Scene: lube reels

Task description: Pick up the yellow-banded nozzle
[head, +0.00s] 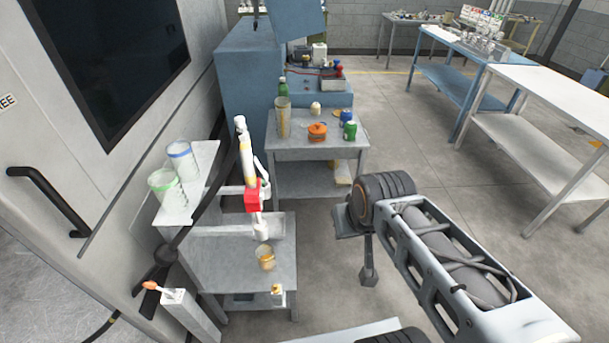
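A long white upright piece with a yellow band (246,155) stands over the small grey bench in the head view. It joins a red block (253,196) and white parts that reach down to the bench. A much smaller white and yellow piece (277,291) is at the bench's front edge; I cannot tell which of the two is the nozzle. My gripper (368,274) hangs at the end of my dark arm, right of the bench and apart from both. Its fingers are too unclear to tell open from shut. I see nothing held in it.
The grey bench (220,262) also bears an amber cup (265,256). Two banded clear cups, green (165,186) and blue (181,158), stand on a left shelf. Open floor lies right of the bench.

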